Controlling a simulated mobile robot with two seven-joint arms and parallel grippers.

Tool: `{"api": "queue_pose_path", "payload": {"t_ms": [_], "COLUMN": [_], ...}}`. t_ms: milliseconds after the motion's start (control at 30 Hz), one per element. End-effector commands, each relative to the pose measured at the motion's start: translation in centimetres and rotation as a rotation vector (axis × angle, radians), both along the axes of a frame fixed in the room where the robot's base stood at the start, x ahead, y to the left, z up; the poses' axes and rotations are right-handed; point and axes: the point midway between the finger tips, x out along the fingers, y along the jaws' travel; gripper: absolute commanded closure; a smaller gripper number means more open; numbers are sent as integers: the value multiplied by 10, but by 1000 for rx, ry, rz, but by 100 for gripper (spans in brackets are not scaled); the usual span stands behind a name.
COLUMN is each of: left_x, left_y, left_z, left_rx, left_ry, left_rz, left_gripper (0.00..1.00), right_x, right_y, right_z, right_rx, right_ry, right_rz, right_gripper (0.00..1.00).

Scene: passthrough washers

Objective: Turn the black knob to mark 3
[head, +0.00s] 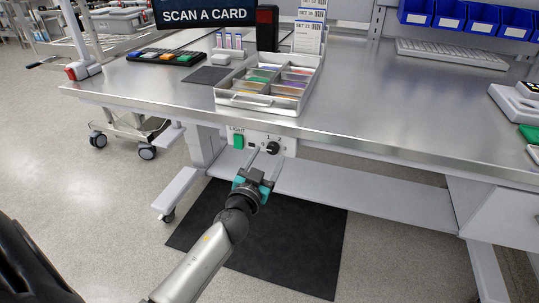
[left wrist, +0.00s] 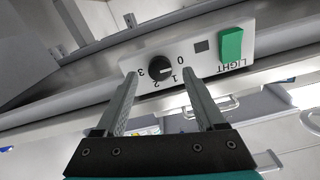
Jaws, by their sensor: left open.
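The black knob (head: 272,147) sits on a white control panel (head: 256,142) under the bench's front edge. In the left wrist view the knob (left wrist: 160,68) shows upside down, with marks 0, 1, 2 and 3 around it. A pale line crosses its face; which mark it points to I cannot tell for sure. My left gripper (head: 264,159) is open and empty in front of the panel. In the left wrist view its fingers (left wrist: 158,72) appear on either side of the knob, with no clear contact. My right gripper is not in view.
A green LIGHT switch (head: 238,141) is beside the knob on the same panel. The metal bench top (head: 390,110) overhangs the panel, and a lower shelf (head: 360,188) runs behind my gripper. A divided tray (head: 246,101) stands on the bench above. A black mat (head: 310,240) lies on the floor.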

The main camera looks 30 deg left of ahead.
Motion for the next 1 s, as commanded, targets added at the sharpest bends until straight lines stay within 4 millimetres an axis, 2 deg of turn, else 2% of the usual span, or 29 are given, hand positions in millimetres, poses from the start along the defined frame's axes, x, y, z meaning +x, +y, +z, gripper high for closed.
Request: {"api": "queue_pose_path", "payload": {"t_ms": [200,567,1000], "left_x": [17,20,20], "left_y": [4,5,5], "left_z": [0,0,-1], "left_rx": [1,-1,-1], "left_ry": [1,1,1], "left_rz": [0,0,0], "left_gripper": [29,29,77], "right_x": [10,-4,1], "right_y": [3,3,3], "right_z": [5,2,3], "right_rx": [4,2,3], "right_ry": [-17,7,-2], "right_rz": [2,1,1], "right_gripper": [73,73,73]}}
